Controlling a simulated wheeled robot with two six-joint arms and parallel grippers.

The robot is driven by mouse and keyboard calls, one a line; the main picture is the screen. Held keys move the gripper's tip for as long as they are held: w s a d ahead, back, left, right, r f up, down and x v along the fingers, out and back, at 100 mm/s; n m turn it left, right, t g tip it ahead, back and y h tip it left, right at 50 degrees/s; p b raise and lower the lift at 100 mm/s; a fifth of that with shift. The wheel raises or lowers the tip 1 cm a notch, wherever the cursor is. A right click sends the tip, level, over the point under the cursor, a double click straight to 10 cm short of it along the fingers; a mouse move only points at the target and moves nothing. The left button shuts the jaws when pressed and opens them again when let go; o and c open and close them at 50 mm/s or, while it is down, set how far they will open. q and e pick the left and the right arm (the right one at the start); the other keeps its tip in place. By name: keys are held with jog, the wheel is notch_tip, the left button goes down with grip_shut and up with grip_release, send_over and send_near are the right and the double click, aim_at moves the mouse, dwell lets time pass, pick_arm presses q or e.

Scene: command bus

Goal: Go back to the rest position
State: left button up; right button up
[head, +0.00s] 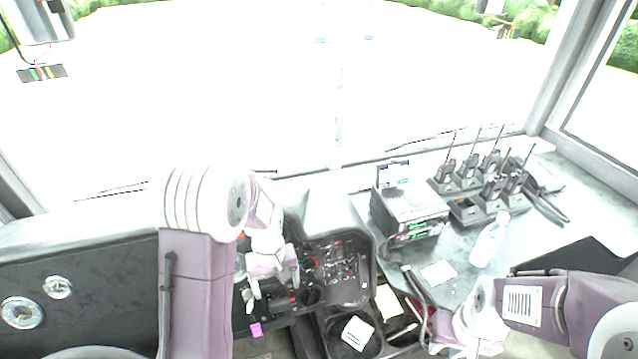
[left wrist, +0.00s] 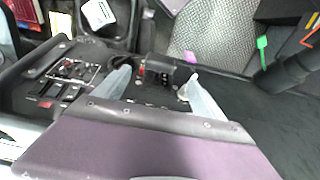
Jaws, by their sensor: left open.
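My left gripper (head: 272,291) hangs in front of the dashboard switch panel (head: 335,265), left of its middle, with its fingers pointing down. In the left wrist view its two pale fingers (left wrist: 160,90) stand wide apart with nothing held between them. My right arm comes in from the lower right, and the right gripper (head: 460,345) is at the bottom edge of the head view. Its fingers are cut off or too unclear to tell their state.
A black radio unit (head: 408,212) and several handheld radios in chargers (head: 480,185) stand on the right counter. A white paper (head: 438,273) lies on the counter. Gauges (head: 22,312) are at left. The windshield is behind.

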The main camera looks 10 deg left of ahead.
pick_arm(q)
jog(key=shift+w+d+r, duration=0.2)
jog(key=shift+r, duration=0.05)
jog(key=s+d+r+m+t, duration=0.1)
jog(key=s+d+r+m, duration=0.3)
jog(key=s+m, duration=0.2)
jog(key=shift+s+r, duration=0.25)
jog(key=shift+s, duration=1)
jog(key=shift+w, duration=0.1)
